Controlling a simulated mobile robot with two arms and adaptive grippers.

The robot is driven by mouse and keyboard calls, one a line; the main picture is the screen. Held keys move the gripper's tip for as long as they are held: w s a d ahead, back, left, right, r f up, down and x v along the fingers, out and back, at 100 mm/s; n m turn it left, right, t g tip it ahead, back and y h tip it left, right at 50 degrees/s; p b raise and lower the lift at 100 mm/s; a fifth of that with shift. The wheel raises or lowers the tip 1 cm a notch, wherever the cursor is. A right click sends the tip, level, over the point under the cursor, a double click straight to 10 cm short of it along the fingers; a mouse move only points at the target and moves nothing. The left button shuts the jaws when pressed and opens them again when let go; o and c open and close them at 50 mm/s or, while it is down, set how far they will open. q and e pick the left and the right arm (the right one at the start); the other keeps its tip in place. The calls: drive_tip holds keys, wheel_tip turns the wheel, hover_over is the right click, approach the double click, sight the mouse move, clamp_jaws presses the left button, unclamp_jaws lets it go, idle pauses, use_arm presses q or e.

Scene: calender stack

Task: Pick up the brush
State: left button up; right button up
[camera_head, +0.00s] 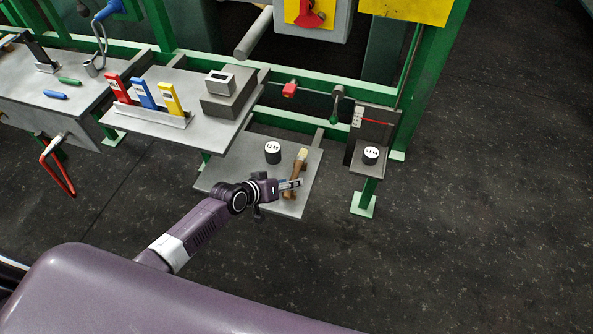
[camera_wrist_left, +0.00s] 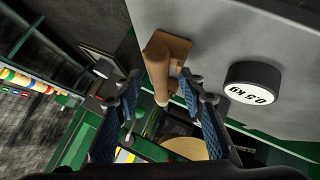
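The brush (camera_head: 299,162) has a brown wooden handle and a pale end. In the left wrist view the brush's wooden handle (camera_wrist_left: 157,68) shows between the two blue-padded fingers (camera_wrist_left: 160,95) of my left gripper. The fingers are apart, with visible gaps to the handle, and look open. My right gripper is not in view.
A black weight with a white top (camera_head: 272,153) stands on the shelf left of the brush; its label reads 0.5 KG in the wrist view (camera_wrist_left: 252,83). A higher grey shelf (camera_head: 150,128) overhangs at left. A small stand (camera_head: 368,172) carries another weight. Floor at right is clear.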

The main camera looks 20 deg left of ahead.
use_arm(q)
clamp_jaws()
